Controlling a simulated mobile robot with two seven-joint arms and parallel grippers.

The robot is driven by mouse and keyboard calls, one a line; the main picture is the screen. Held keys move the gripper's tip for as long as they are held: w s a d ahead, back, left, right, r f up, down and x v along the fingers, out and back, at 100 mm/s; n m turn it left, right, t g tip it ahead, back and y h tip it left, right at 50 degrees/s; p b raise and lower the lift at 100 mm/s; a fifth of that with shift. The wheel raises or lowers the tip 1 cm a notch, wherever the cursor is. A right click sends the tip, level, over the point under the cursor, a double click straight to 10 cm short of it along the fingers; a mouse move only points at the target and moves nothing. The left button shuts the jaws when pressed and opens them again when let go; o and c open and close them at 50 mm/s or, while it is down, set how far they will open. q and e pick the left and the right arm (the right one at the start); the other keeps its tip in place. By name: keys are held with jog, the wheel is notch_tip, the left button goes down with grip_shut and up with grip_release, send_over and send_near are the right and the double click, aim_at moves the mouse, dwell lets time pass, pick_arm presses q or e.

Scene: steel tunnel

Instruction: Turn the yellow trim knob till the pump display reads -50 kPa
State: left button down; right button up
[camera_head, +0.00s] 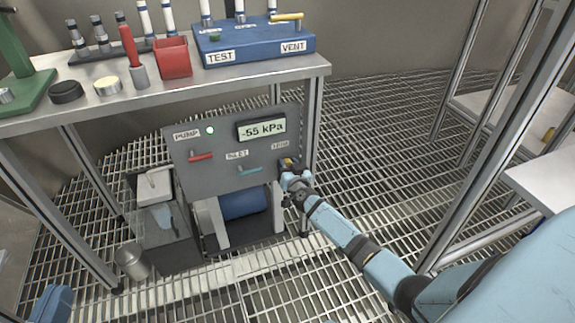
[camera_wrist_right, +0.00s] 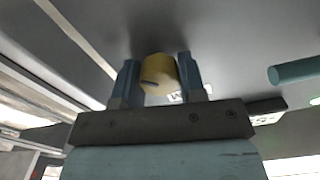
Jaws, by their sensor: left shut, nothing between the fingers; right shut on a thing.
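The yellow trim knob (camera_wrist_right: 158,73) sits between the two blue fingers of my right gripper (camera_wrist_right: 157,64) in the right wrist view, with a dark mark on its face. In the head view my right gripper (camera_head: 290,168) is at the right edge of the grey pump panel (camera_head: 222,168), shut on the knob, which it mostly hides. The pump display (camera_head: 261,129) reads -55 kPa. A small lamp (camera_head: 210,130) beside the PUMP label is lit. My left gripper is out of view; only a blue part of my left arm shows at the lower left.
A red lever (camera_head: 200,156) and a teal INLET lever (camera_head: 250,170) stick out of the panel near my right gripper. Above is a bench (camera_head: 200,86) with a blue TEST/VENT box (camera_head: 255,45). A metal cup (camera_head: 132,262) stands on the grated floor.

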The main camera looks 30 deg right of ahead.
jog(key=shift+m, duration=0.9)
pick_arm(q)
jog(key=shift+s+d+f+n, duration=0.2)
jog(key=shift+f+n, duration=0.1)
jog(key=shift+n, duration=0.1)
pick_arm(e)
jog(key=shift+m, duration=0.7)
